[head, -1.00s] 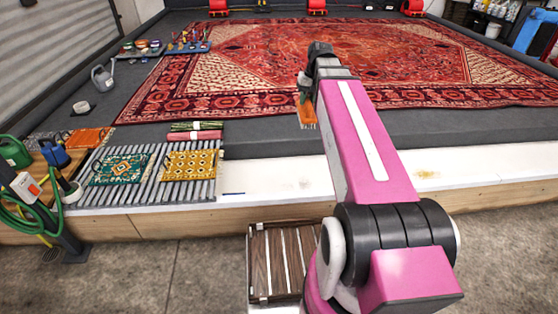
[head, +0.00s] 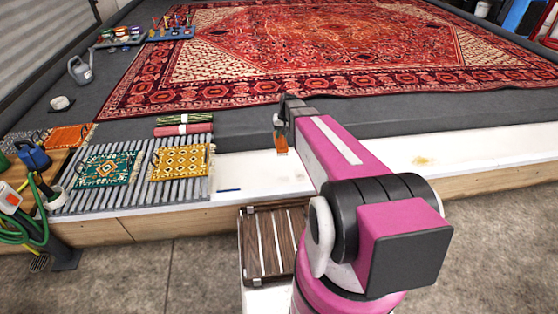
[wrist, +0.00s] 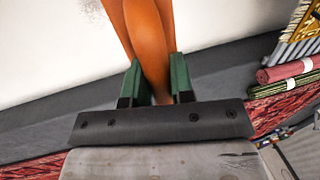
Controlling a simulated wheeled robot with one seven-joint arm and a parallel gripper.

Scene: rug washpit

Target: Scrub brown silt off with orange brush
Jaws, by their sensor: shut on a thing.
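My gripper (head: 280,127) is shut on the orange brush (head: 282,145), which hangs down over the white ledge. In the wrist view, the green finger pads of my gripper (wrist: 156,72) clasp the orange handle (wrist: 150,35); the brush's far end is out of frame. A yellowish-brown stain (head: 425,160) lies on the ledge to the right of my arm. A faint greyish-brown speckled patch (wrist: 90,7) shows on the white surface at the top left of the wrist view. The brush appears above the ledge; contact cannot be told.
A grey slatted rack (head: 130,200) holds a green mat (head: 105,170) and a yellow mat (head: 181,162) at left. Rolled textiles (head: 184,125) lie behind. A large red rug (head: 300,50) covers the back. A brown slatted stand (head: 262,245) is in front.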

